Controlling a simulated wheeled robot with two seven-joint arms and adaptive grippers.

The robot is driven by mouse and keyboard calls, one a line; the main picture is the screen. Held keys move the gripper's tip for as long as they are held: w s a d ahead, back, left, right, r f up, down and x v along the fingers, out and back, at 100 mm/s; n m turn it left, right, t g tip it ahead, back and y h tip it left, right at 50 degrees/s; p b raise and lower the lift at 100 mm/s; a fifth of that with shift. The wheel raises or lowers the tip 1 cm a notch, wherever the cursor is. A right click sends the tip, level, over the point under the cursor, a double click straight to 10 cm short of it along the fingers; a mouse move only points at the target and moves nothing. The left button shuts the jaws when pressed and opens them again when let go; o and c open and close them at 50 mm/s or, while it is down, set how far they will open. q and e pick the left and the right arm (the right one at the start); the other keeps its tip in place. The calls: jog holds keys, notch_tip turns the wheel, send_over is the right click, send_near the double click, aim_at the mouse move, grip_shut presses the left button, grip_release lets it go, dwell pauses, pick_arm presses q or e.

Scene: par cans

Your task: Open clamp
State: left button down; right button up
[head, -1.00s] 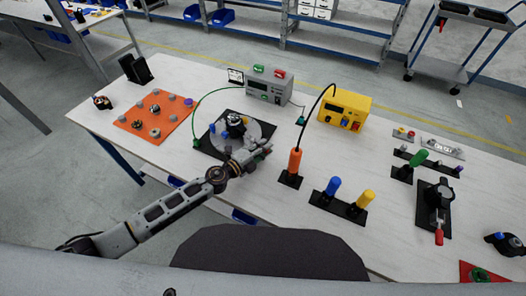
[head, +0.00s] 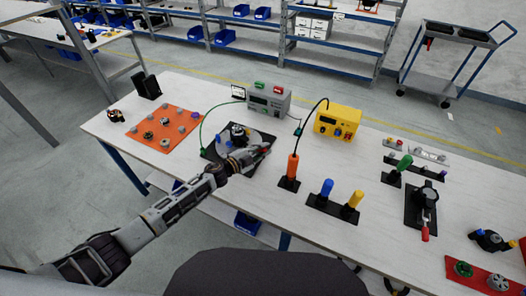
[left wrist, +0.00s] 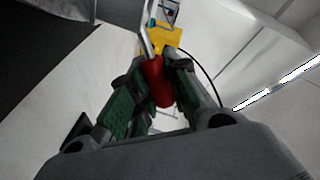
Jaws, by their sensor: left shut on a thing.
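My left gripper (head: 262,152) reaches over the near right side of a round grey fixture on a black plate (head: 211,155) on the white table. In the left wrist view its green-padded fingers (left wrist: 158,92) are shut on a red handle (left wrist: 155,72), with a grey metal bar rising from the handle's far end. A second clamp with a red handle (head: 425,234) stands on a black plate at the right of the table. My right gripper is not in view.
A grey power unit (head: 268,100) and a yellow box (head: 338,122) stand behind the fixture. An orange handle tool (head: 292,168) stands upright close right of my gripper. Blue (head: 326,188) and yellow (head: 355,199) handles stand farther right. An orange board (head: 150,135) lies left.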

pick_arm(q)
jog(key=shift+w+a+r+n+p, duration=0.1)
jog(key=shift+r+n+p, duration=0.2)
jog(key=shift+n, duration=0.1)
jog(key=shift+w+a+r+n+p, duration=0.15)
jog(key=shift+a+r+n+p, duration=0.15)
jog(key=shift+n+p, duration=0.3)
jog(key=n, duration=0.1)
jog(key=w+a+n+p, duration=0.1)
jog(key=n, duration=0.1)
jog(key=shift+r+h, duration=0.4)
jog(key=shift+w+a+r+n, duration=0.15)
jog(key=shift+w+a+n, duration=0.1)
jog(key=shift+n, duration=0.65)
jog(key=c, duration=1.3)
grip_release()
jog(key=shift+v, duration=6)
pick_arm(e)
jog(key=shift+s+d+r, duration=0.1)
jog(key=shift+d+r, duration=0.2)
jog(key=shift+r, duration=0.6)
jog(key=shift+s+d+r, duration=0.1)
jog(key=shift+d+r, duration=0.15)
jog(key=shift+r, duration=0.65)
